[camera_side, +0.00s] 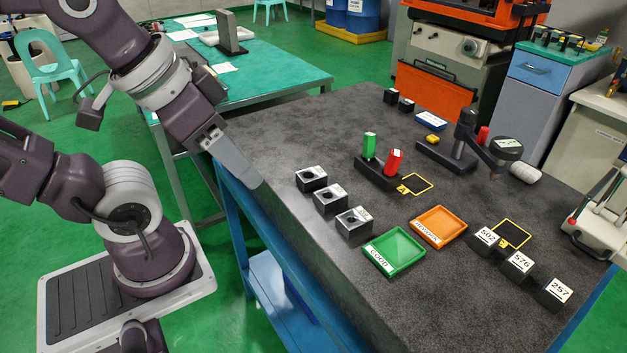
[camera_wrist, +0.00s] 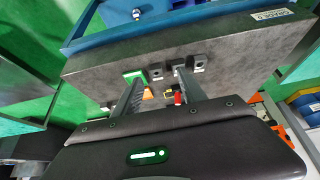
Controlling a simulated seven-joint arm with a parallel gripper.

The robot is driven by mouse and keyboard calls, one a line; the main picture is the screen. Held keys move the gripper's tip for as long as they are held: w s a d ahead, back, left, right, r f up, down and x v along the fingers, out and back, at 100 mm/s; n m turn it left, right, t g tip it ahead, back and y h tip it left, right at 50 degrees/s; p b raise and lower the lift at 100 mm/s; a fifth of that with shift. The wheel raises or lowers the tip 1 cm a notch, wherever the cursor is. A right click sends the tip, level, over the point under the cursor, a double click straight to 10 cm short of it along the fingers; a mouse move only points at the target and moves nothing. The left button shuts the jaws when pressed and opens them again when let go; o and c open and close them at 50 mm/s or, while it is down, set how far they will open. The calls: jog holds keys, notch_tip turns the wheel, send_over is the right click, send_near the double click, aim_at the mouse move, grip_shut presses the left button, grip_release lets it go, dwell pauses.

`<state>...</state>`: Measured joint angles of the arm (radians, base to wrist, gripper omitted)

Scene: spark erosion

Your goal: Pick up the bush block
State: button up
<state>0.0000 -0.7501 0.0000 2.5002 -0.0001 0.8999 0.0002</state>
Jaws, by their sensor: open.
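Which one the task means cannot be told. My gripper (camera_side: 257,186) is left of the row, apart from the blocks, near the table edge. In the wrist view my gripper (camera_wrist: 160,76) has its two fingers spread, with nothing held. A holed block (camera_wrist: 199,62) shows just beyond the right fingertip.
A green tray (camera_side: 395,252) and an orange tray (camera_side: 439,227) lie right of the blocks. A black stand with green and red cylinders (camera_side: 377,174) is behind. A dial gauge stand (camera_side: 447,157) and numbered black blocks (camera_side: 517,265) stand further right. Dark tabletop between is clear.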

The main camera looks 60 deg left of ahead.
jog(key=shift+o, duration=0.4)
jog(key=o, duration=0.6)
jog(key=shift+c, duration=0.2)
jog(key=n+g, duration=0.6)
jog(key=n, duration=1.1)
send_over(312, 169)
jog(key=d, duration=0.2)
notch_tip(312, 169, down, 11)
jog(key=f, duration=0.4)
jog(key=s+f, duration=0.1)
jog(key=f, duration=0.2)
jog(key=shift+a, duration=0.35)
